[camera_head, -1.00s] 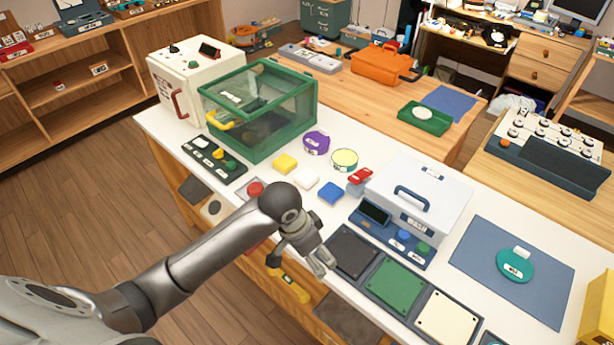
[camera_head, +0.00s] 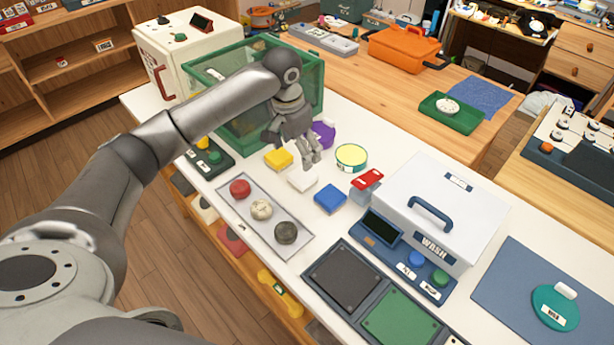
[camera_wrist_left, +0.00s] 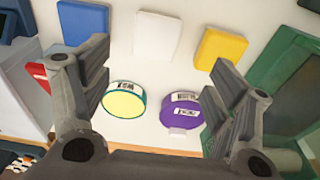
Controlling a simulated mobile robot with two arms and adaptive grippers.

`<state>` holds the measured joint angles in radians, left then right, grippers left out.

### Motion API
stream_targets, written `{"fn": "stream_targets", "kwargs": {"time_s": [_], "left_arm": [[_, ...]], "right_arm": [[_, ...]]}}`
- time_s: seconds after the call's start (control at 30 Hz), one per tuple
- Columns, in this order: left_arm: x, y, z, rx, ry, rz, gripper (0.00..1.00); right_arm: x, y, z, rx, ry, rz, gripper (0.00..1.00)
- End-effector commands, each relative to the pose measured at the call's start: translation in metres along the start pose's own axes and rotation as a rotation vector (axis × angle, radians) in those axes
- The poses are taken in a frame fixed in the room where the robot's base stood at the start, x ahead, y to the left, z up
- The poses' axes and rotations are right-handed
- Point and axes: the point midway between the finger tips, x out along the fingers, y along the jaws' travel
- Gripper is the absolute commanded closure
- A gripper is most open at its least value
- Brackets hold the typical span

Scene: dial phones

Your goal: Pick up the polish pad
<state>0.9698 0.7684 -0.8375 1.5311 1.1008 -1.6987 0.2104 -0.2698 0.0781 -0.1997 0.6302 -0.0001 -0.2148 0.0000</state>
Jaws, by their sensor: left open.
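Two round pads lie on the white table. My right gripper is out of view.
Yellow (camera_head: 278,159), white (camera_head: 302,180) and blue (camera_head: 330,199) blocks lie near the pads. A green-framed glass case (camera_head: 225,125) stands behind the left arm. A white WASH box (camera_head: 440,205) stands right. A teal pad (camera_head: 556,308) lies on a blue mat (camera_head: 510,290).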

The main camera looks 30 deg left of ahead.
Motion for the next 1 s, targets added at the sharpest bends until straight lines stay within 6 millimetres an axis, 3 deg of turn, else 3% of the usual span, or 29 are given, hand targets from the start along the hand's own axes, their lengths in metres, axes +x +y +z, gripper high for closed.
{"fn": "stream_targets", "kwargs": {"time_s": [0.2,0.3,0.47,0.67,1.0], "left_arm": [[0.035,0.001,0.001,-0.001,-0.004,0.001,0.19],[0.043,0.001,0.0,0.001,-0.001,0.001,0.19],[0.056,0.003,-0.001,0.002,-0.003,0.002,0.19],[0.086,0.005,-0.002,0.001,-0.004,0.0,0.19],[0.097,0.005,-0.003,0.002,0.0,-0.001,0.19]], "right_arm": [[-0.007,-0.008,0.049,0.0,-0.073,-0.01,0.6],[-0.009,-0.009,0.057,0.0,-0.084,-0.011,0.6],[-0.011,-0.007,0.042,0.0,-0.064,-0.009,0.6],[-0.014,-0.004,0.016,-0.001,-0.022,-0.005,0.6],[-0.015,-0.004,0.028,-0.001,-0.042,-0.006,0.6]]}}
